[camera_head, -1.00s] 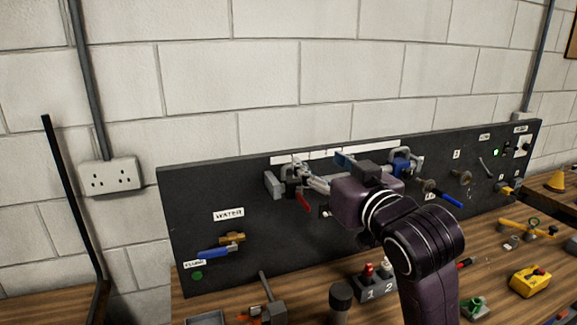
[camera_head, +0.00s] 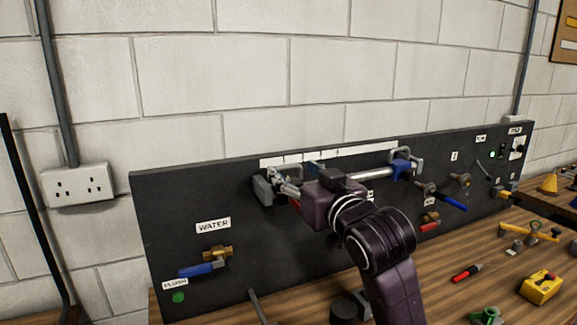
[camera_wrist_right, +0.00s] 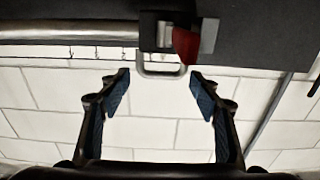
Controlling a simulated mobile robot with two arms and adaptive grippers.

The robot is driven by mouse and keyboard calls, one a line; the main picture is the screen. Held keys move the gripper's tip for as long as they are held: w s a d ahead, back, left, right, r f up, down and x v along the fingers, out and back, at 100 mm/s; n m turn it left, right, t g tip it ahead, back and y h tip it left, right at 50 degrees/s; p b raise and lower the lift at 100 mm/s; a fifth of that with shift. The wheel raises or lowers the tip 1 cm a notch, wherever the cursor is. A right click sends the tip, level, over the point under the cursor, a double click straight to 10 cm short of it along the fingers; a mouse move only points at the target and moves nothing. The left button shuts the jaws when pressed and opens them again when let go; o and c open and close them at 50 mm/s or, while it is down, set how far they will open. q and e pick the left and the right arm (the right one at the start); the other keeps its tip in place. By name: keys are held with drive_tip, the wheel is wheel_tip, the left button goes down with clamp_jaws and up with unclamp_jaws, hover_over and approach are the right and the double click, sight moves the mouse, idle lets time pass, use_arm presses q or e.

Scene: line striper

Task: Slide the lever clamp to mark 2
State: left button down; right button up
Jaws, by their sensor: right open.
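The lever clamp (camera_head: 276,180), dark grey with a pale metal loop, sits near the left end of the rail (camera_head: 350,176) on the black panel. In the right wrist view the clamp (camera_wrist_right: 158,32) shows its red lever (camera_wrist_right: 186,45) and its loop, close in front of my fingertips. My right gripper (camera_head: 296,180) is open at the clamp, and partly hides it and the rail in the head view. In the wrist view the blue-padded fingers of the gripper (camera_wrist_right: 158,84) stand apart on either side of the loop's end, with nothing held. My left gripper is out of view.
A white mark strip (camera_head: 330,155) runs along the panel's top; its numbers are unreadable. A blue clamp-like piece (camera_head: 402,168) is at the rail's right end. Below are a blue-handled valve (camera_head: 203,268) and a red-handled valve (camera_head: 430,221). The bench (camera_head: 412,275) holds loose items.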

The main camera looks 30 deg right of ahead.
sight(290, 168)
drive_tip(key=w, duration=0.3)
drive_tip(key=shift+w+d+f, duration=0.1)
drive_tip(key=shift+w, duration=0.2)
drive_tip(key=shift+s, duration=0.1)
drive_tip(key=shift+c, duration=0.5)
